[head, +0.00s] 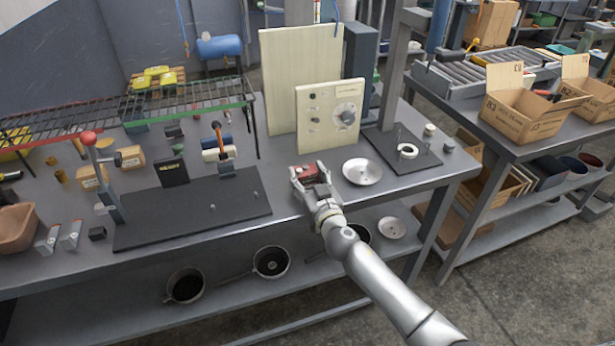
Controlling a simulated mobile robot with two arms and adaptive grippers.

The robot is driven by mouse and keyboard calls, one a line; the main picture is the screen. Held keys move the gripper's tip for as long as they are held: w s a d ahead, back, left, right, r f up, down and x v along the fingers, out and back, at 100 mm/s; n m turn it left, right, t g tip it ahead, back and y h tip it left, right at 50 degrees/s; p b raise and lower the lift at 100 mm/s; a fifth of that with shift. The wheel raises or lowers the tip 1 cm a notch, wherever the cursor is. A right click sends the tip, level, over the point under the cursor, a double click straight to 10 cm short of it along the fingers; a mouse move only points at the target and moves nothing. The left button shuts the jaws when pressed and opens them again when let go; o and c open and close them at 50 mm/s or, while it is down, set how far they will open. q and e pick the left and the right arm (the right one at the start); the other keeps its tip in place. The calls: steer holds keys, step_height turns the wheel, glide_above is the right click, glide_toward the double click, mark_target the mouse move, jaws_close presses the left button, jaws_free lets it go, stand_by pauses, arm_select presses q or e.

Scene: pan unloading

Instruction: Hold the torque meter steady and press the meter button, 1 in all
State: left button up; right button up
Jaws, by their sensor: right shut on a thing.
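My right gripper (308,178) reaches in from the lower right to the front part of the workbench. Its fingers are shut around a small red and dark boxy device (311,169), which looks like the torque meter. The device is at or just above the bench top; I cannot tell whether it touches it. The fingers hide part of its sides, and its button cannot be made out at this size. My left gripper is not in view.
A silver dish (362,171) lies just right of the gripper. Behind stands a cream panel with a dial (328,117). A black mat (190,213) lies to the left, with a red-knobbed lever (88,138) at its left end. Pans (271,263) sit on the lower shelf.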

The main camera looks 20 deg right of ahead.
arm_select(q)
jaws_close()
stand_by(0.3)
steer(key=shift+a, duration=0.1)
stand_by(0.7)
